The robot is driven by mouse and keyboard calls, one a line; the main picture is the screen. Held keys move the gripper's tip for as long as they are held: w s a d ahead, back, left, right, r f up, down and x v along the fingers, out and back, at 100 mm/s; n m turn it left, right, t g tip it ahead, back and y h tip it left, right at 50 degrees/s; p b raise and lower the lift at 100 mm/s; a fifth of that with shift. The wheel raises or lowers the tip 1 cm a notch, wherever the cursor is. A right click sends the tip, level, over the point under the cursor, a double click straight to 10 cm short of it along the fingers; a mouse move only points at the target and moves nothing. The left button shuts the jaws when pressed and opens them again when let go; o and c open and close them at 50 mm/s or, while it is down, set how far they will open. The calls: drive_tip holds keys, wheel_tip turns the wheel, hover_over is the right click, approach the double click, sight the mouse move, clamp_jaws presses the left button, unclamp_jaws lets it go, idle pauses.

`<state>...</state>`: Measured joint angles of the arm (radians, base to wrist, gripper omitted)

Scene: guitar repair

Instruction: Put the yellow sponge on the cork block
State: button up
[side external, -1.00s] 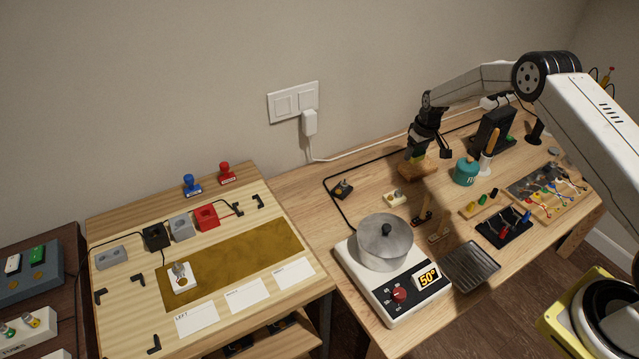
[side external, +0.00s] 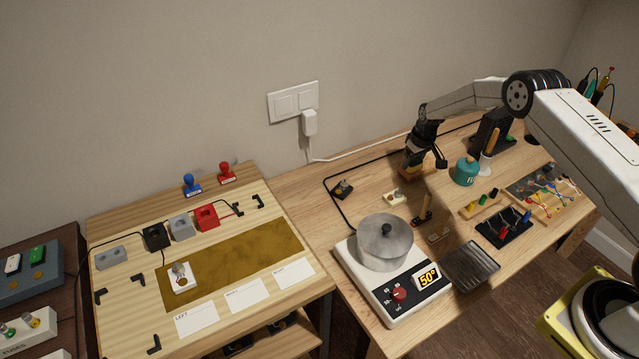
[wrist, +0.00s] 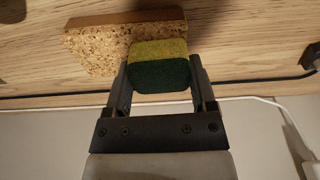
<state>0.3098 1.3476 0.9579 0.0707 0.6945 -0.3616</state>
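The yellow sponge (wrist: 158,52) has a dark green side facing the wrist camera. It sits between the two fingers of my gripper (wrist: 160,78), which lie close against both its sides. The speckled cork block (wrist: 95,49) lies on the wooden bench just beyond and left of the sponge in the wrist view. The sponge overlaps its right part there; I cannot tell whether they touch. In the side view my gripper (side external: 424,164) is low over the bench and hides most of the sponge and block.
A teal jar (side external: 466,171) stands close right of my gripper. A steel pot (side external: 385,243) sits on a hot plate (side external: 378,306) nearer the camera. A black cable (wrist: 55,95) runs behind the block along the wall. Small parts and racks fill the bench's right.

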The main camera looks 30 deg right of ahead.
sight(417, 164)
drive_tip(key=shift+o, duration=1.4)
drive_tip(key=shift+r, duration=0.1)
wheel_tip(417, 164, up, 12)
drive_tip(key=s, duration=0.2)
drive_tip(key=s+a+r, duration=0.8)
drive_tip(key=s+a, duration=0.7)
drive_tip(key=s, duration=0.5)
drive_tip(key=s+a+r, duration=0.1)
drive_tip(key=s+a, duration=0.2)
drive_tip(key=s, duration=0.5)
drive_tip(key=shift+s+r+t, duration=0.15)
drive_tip(key=shift+s+t, duration=0.2)
drive_tip(key=shift+t, duration=0.05)
